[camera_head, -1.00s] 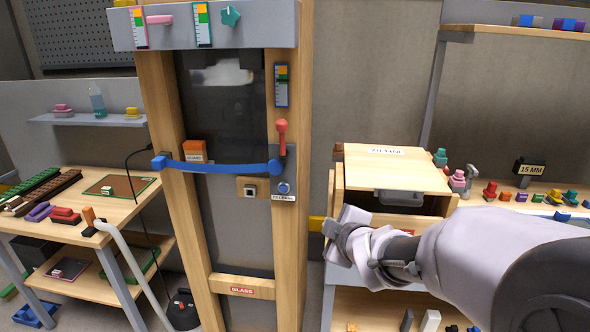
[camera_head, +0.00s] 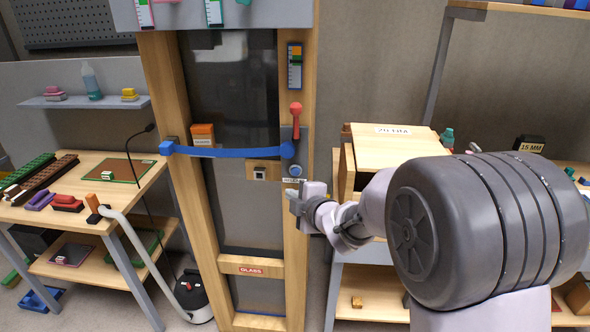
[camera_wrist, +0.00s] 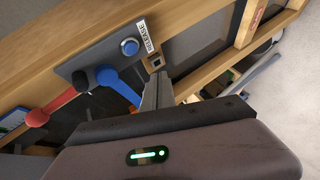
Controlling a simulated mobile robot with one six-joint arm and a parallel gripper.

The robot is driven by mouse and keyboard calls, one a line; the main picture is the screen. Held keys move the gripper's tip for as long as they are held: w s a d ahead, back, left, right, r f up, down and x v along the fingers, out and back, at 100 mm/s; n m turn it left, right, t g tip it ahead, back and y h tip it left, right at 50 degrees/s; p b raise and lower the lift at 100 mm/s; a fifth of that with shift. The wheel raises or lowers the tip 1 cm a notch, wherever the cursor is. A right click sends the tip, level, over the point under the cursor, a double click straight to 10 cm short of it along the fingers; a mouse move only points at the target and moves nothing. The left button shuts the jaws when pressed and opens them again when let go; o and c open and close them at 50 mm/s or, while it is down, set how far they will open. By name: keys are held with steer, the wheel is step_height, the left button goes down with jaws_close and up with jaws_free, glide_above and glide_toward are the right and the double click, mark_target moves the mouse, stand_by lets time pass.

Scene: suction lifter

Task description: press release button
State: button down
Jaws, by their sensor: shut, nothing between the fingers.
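The blue round release button (camera_head: 295,170) sits on a grey plate (camera_head: 302,147) on the right post of the wooden frame. It also shows in the wrist view (camera_wrist: 129,47), beside a white RELEASE label (camera_wrist: 146,37). A red-handled lever (camera_head: 295,110) and a blue bar (camera_head: 225,152) meet on the same plate. My gripper (camera_head: 292,192) is shut and empty, just below the button in the head view. In the wrist view its fingers (camera_wrist: 158,74) point toward the post, a little right of and below the button. I see no contact with the button.
A small square switch (camera_head: 260,174) is left of the post. A dark glass panel (camera_head: 235,100) fills the frame. A wooden drawer cabinet (camera_head: 390,142) stands to the right. A vacuum unit (camera_head: 193,297) with a hose stands on the floor at left.

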mark_target(295, 172)
steer(key=shift+w+d+p, duration=0.1)
steer(key=shift+w+p, duration=1.3)
steer(key=shift+w, duration=1.85)
steer(key=shift+w, duration=0.45)
steer(key=shift+w, duration=0.4)
steer(key=shift+s, duration=0.1)
steer(key=shift+s+b, duration=0.65)
steer(key=shift+s, duration=0.1)
